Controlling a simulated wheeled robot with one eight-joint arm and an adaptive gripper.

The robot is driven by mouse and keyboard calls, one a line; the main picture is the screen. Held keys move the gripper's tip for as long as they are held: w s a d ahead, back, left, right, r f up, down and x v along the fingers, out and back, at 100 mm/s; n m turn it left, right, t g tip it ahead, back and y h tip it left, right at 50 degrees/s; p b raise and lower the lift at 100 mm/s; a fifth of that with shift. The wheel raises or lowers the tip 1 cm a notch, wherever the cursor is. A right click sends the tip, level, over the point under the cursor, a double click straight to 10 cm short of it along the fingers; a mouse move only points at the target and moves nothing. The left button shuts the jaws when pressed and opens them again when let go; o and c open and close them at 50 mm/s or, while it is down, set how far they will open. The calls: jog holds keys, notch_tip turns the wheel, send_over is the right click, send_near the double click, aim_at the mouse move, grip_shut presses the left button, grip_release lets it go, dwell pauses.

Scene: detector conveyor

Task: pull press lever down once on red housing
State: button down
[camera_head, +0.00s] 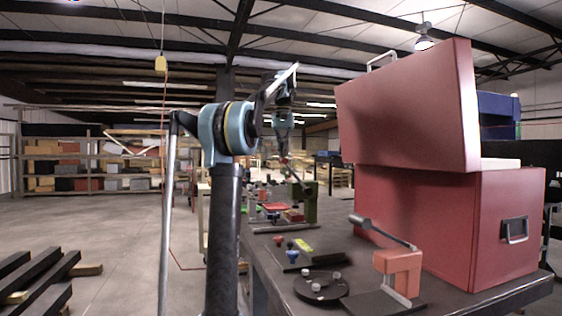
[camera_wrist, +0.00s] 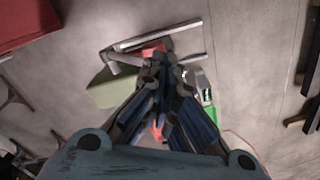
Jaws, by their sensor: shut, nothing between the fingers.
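My gripper (camera_head: 284,152) is shut and empty over the far part of the bench in the head view. In the wrist view its closed fingertips (camera_wrist: 164,60) overlap a grey lever bar (camera_wrist: 150,38); I cannot tell whether they touch it. A green press housing (camera_head: 309,204) stands below and right of my gripper and also shows in the wrist view (camera_wrist: 117,89). A small red part, partly hidden, lies behind my fingertips there. Nearer, an orange-red press housing (camera_head: 398,269) stands at the bench front, its grey lever (camera_head: 385,232) raised toward the upper left with a dark knob.
A large red toolbox (camera_head: 450,215) with raised lid (camera_head: 400,110) stands at the right of the bench. A round dark disc with pegs (camera_head: 321,287) and small coloured parts lie on the bench. Dark beams (camera_head: 40,280) lie on the floor at left.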

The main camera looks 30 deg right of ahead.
jog(key=shift+w+a+f, duration=0.15)
jog(key=shift+a+f, duration=0.65)
jog(key=shift+f, duration=0.05)
jog(key=shift+w+a+f, duration=0.15)
jog(key=shift+a+f, duration=0.4)
jog(key=shift+f, duration=0.2)
dwell(0.3)
jog(key=shift+w+a+f, duration=0.15)
jog(key=shift+a+f, duration=0.4)
jog(key=shift+f, duration=0.35)
